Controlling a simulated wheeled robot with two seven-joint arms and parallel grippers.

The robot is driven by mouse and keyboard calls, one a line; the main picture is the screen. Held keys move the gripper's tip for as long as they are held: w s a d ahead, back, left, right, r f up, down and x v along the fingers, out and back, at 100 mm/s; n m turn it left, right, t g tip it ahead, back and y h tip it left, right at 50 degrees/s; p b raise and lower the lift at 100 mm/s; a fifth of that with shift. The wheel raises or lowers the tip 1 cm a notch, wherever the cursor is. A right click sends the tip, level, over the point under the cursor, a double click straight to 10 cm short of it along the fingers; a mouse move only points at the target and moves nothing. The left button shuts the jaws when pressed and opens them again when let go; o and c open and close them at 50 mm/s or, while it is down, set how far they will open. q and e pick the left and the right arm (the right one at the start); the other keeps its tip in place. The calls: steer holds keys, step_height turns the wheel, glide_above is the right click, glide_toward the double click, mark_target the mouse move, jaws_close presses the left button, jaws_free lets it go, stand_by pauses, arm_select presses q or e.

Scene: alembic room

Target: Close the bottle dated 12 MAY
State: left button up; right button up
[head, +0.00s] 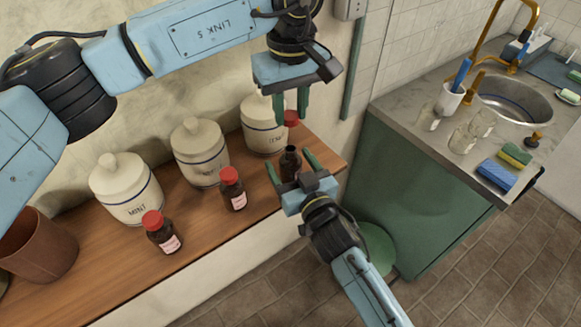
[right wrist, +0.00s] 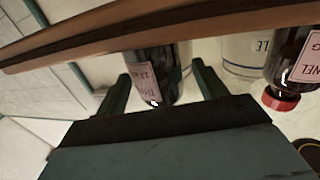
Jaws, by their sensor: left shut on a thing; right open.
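A dark brown bottle (head: 290,161) with an uncovered neck stands near the right end of the wooden shelf. In the right wrist view this bottle (right wrist: 155,75) has a pink label whose text I can only partly read; the date is not clear. My right gripper (head: 290,165) is open, with its fingers on either side of the bottle and apparent gaps beside it. My left gripper (head: 292,112) is shut on a red cap (head: 291,119), held above the bottle's neck and apart from it.
Two red-capped brown bottles (head: 163,232) (head: 232,188) stand to the left on the shelf (head: 120,255). Several white lidded jars (head: 125,190) line the wall behind. A brown pot (head: 38,245) stands at far left. The sink counter (head: 400,110) is at right.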

steer(key=shift+x, duration=1.15)
steer(key=shift+c, duration=0.4)
steer(key=c, duration=1.4)
arm_select(q)
glide_above(291, 149)
steer(key=shift+f, duration=2.5)
steer(key=shift+f, duration=0.85)
steer(key=shift+f, duration=0.6)
arm_select(e)
jaws_close()
